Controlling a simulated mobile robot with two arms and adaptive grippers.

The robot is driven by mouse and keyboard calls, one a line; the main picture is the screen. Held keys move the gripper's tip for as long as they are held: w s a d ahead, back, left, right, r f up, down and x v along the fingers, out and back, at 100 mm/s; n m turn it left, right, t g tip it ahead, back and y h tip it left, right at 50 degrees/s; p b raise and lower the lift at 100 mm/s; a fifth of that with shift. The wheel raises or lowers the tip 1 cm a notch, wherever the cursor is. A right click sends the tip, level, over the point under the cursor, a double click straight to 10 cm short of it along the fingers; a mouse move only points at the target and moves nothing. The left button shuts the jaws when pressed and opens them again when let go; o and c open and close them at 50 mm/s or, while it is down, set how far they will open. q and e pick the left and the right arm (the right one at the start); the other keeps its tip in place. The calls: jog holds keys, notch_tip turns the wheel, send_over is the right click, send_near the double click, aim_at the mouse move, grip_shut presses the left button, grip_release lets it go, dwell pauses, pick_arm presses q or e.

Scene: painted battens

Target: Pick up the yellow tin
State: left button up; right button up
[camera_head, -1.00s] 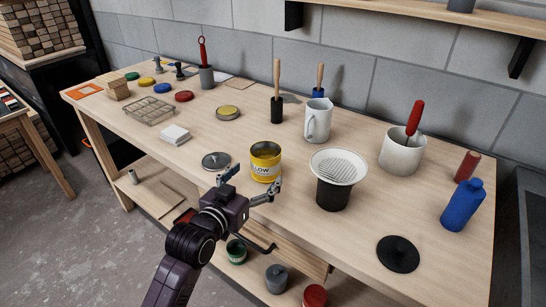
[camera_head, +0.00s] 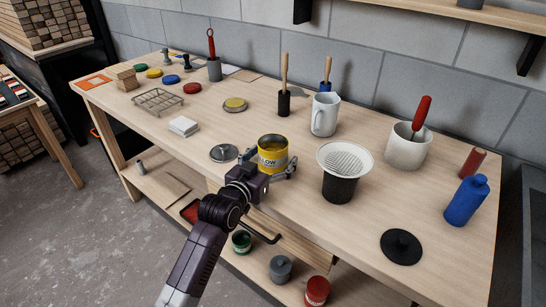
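The yellow tin (camera_head: 273,157) stands upright and open-topped on the workbench, with a dark label reading "LOW" in part. My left gripper (camera_head: 269,164) is at the near side of the tin, its fingers spread to the left and right of it. The gripper looks open; I cannot tell whether either finger touches the tin. The lower front of the tin is partly hidden by the gripper. My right gripper is not in view.
A round metal lid (camera_head: 224,153) lies just left of the tin. A black cup with a white strainer (camera_head: 342,172) stands close on the right. A white jug (camera_head: 325,114) and a brush in a black holder (camera_head: 284,102) stand behind. The workbench (camera_head: 225,125) is bare behind the lid.

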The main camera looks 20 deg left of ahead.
pick_arm(q)
jog(key=c, duration=1.5)
jog(key=shift+r, duration=0.1)
jog(key=shift+c, duration=0.4)
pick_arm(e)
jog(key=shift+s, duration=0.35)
pick_arm(q)
jog(key=shift+r, duration=0.15)
